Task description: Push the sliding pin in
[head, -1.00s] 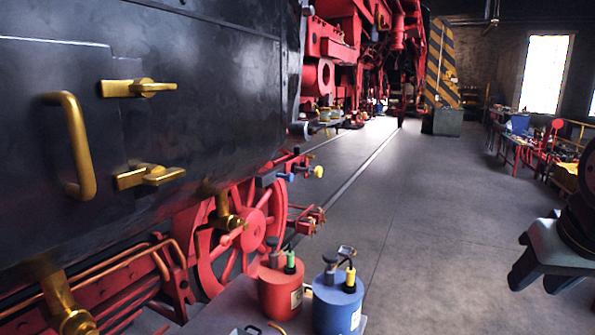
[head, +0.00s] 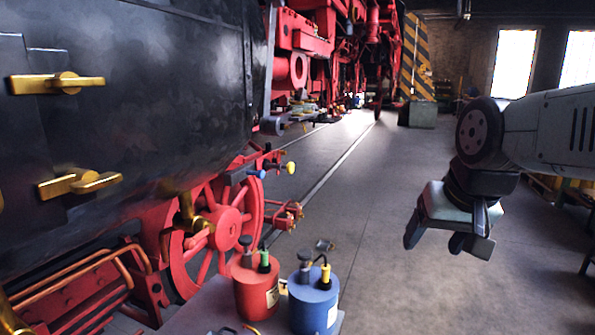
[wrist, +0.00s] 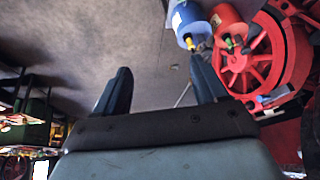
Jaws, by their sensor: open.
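My gripper (head: 435,238) is open and empty at the right, held above the grey floor. Its two dark fingers point down in the head view and show apart in the wrist view (wrist: 160,68). I cannot tell for certain which part is the sliding pin. A rod with a yellow knob (head: 290,168) and one with a blue knob (head: 257,174) stick out beside the red wheel, well left of my gripper. Two brass latches, an upper one (head: 60,83) and a lower one (head: 80,183), sit on the black tank side. My gripper touches none of these.
A red can (head: 256,292) and a blue can (head: 314,303) stand on a grey surface at the bottom. The red spoked wheel (head: 222,235) is behind them. The floor (head: 350,215) between engine and gripper is clear. A striped yellow-black post (head: 415,60) stands far back.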

